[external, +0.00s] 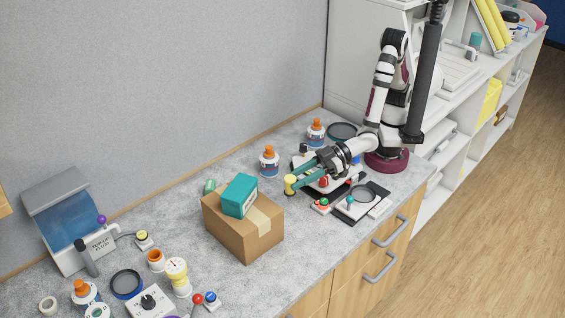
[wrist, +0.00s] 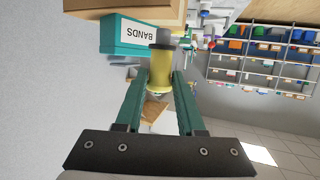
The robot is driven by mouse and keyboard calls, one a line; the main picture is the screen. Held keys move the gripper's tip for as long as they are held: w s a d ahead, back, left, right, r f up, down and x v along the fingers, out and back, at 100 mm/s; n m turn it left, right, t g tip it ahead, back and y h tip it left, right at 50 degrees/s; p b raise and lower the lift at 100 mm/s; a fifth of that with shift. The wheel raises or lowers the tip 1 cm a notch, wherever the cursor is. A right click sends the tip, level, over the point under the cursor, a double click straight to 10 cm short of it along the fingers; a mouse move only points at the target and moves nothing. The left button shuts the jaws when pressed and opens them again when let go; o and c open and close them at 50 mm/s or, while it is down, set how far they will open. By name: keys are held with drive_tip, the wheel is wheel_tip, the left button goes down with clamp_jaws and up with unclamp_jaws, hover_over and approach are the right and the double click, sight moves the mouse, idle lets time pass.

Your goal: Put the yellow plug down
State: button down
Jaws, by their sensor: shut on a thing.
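The yellow plug (wrist: 159,68) is between the two green fingers of my gripper (wrist: 158,85) in the wrist view. The fingers are shut on its sides. In the external view the yellow plug (external: 290,185) shows at the tips of my gripper (external: 296,180), to the right of the cardboard box. It appears held above the counter, though its exact height is hard to tell.
A cardboard box (external: 240,236) with a teal box (external: 239,195) on top stands left of my gripper. Bottles with orange caps (external: 269,162) stand behind. A dark-framed panel (external: 361,201) lies near my base.

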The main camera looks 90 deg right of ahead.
drive_tip(key=s+d, duration=0.3)
drive_tip(key=d, duration=0.4)
wheel_tip(320, 180, down, 4)
drive_tip(key=f, duration=0.1)
drive_tip(key=s+a+f, duration=0.1)
drive_tip(key=a+f, duration=0.2)
drive_tip(key=s+a+f, duration=0.2)
drive_tip(key=a+f, duration=0.2)
drive_tip(key=s+a+f, duration=0.1)
drive_tip(key=a+f, duration=0.2)
drive_tip(key=a, duration=0.1)
drive_tip(key=shift+s+f, duration=0.2)
drive_tip(key=shift+f, duration=0.2)
drive_tip(key=shift+d+f, duration=0.1)
drive_tip(key=c, duration=0.5)
unclamp_jaws()
